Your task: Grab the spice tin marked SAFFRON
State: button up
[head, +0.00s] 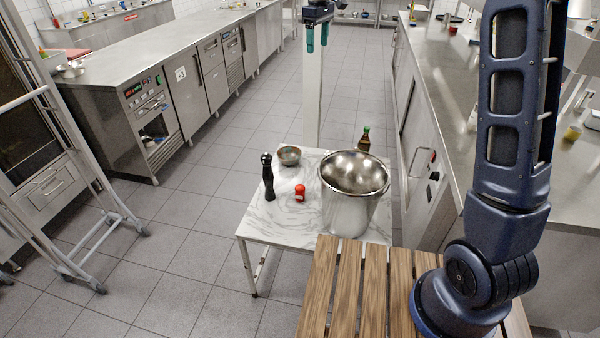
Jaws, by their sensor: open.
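A small tin with a red-orange top and a pale label (300,193) stands on the marble-topped table (285,231). Its label is too small to read, so I cannot tell whether it says SAFFRON. No other spice tin shows clearly on this table. My gripper (317,38) is at the top of the head view, with its two teal fingers pointing down and apart. It is open, with nothing seen between the fingers, well away from the tin.
A black pepper mill (268,178) stands left of the tin, and a large steel pot (345,208) stands to its right. A small metal bowl (289,156) and a dark bottle (364,140) are farther back. The slatted wooden surface (343,290) is in front.

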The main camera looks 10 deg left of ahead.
jog(key=n, duration=0.1)
send_over(301, 194)
jog(key=w, duration=0.3)
notch_tip(301, 194, down, 2)
jog(key=f, duration=5.4)
jog(key=shift+s+a+f, duration=0.1)
jog(key=shift+s+a, duration=0.05)
jog(key=shift+a, duration=0.2)
notch_tip(301, 194, down, 6)
jog(key=shift+r, duration=0.1)
jog(key=shift+s+d+f, duration=0.1)
jog(key=shift+s+f, duration=0.1)
jog(key=shift+f, duration=1.1)
jog(key=shift+s+d+f, duration=0.1)
jog(key=shift+s+f, duration=0.1)
jog(key=shift+f, duration=1.05)
jog(key=c, duration=1.1)
jog(key=shift+a+r, duration=0.1)
